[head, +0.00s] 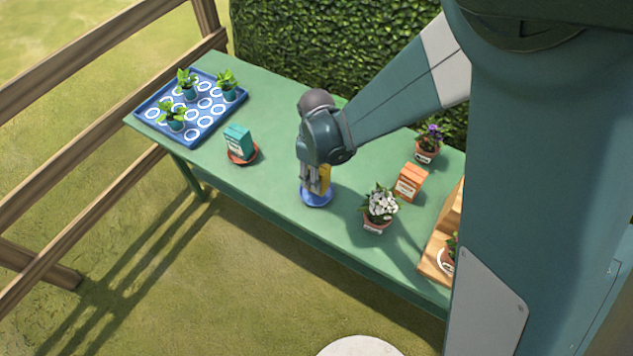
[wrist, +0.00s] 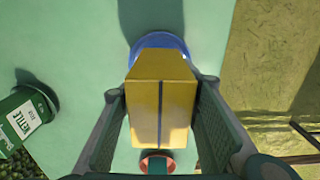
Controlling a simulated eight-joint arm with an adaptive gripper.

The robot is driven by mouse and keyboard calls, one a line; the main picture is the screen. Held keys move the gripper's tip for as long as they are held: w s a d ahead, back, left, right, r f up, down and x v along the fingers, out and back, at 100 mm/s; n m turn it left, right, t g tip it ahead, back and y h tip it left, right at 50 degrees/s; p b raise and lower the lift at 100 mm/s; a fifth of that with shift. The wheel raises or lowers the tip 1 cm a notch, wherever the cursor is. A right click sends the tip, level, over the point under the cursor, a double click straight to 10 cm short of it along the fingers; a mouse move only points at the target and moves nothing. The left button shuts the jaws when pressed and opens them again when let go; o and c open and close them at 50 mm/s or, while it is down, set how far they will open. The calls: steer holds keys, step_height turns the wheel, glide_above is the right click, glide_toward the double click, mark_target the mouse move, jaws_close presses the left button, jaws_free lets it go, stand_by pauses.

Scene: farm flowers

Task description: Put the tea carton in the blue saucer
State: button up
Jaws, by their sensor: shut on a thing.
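My gripper (head: 314,188) points down at the middle of the green table, its fingers on both sides of a yellow carton (head: 326,176). In the wrist view the yellow carton (wrist: 161,103) fills the space between the fingers, top toward the camera; no label shows. The blue saucer (head: 317,201) is directly below the carton. Its rim (wrist: 160,40) shows past the carton's upper edge in the wrist view. The carton hides most of the saucer, so I cannot tell whether its base touches it.
A teal carton (head: 237,138) stands in a terracotta saucer (head: 243,159) to the left. A white-flowered pot (head: 377,222) and an orange carton (head: 411,182) stand to the right. A green nettle container (wrist: 28,115) shows in the wrist view. A blue tray (head: 207,130) holds seedlings.

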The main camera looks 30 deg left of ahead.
steer(key=shift+f, duration=1.85)
steer(key=shift+f+b, duration=0.15)
steer(key=shift+b, duration=0.25)
steer(key=o, duration=0.9)
steer(key=shift+r, duration=0.2)
steer(key=shift+r+p, duration=0.95)
steer(key=shift+r, duration=5.05)
